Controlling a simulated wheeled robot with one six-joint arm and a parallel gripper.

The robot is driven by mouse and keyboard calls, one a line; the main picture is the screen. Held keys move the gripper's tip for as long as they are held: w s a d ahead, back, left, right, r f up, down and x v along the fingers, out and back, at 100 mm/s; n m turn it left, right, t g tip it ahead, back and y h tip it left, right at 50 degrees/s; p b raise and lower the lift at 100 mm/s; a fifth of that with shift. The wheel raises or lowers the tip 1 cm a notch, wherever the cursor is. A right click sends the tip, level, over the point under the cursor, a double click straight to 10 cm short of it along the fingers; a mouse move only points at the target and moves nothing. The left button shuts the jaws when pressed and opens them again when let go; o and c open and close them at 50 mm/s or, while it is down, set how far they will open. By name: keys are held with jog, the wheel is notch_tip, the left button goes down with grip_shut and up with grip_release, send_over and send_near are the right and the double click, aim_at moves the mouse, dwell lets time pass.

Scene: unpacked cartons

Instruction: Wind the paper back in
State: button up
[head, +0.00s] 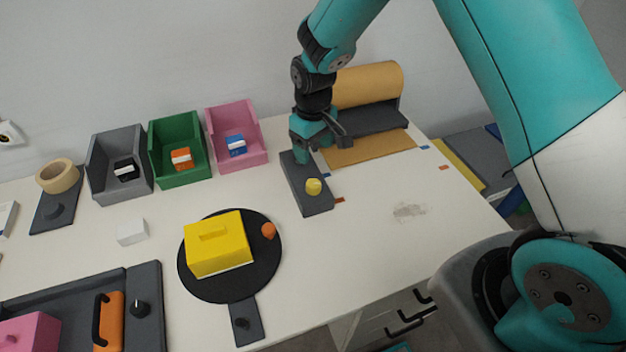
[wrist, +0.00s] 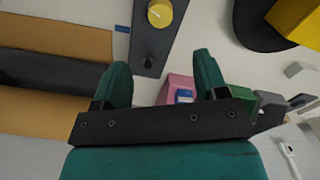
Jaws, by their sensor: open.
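A thick roll of brown paper (head: 368,84) sits at the back of the table behind a dark grey bar (head: 374,121). A flat brown sheet (head: 372,149) comes out in front of the bar; it also shows in the wrist view (wrist: 60,39). Left of the sheet lies a dark grey panel (head: 317,204) with a yellow knob (head: 313,186). The wrist view shows the yellow knob (wrist: 159,12) and a small black knob (wrist: 148,62) on the panel. My gripper (wrist: 162,65) is open and empty above the panel's back end, the black knob between its fingertips in view.
Blue marks (head: 425,147) lie near the sheet's front corners, orange marks (head: 444,168) farther forward. Grey, green and pink bins (head: 236,164) stand left of my gripper. A yellow block (head: 218,260) rests on a black round plate (head: 222,292). The table's front right is clear.

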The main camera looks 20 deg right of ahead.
aim_at(314, 183)
notch_tip(314, 183, down, 13)
jog(key=shift+r+p, duration=0.15)
jog(key=shift+p, duration=1.1)
jog(key=c, duration=0.9)
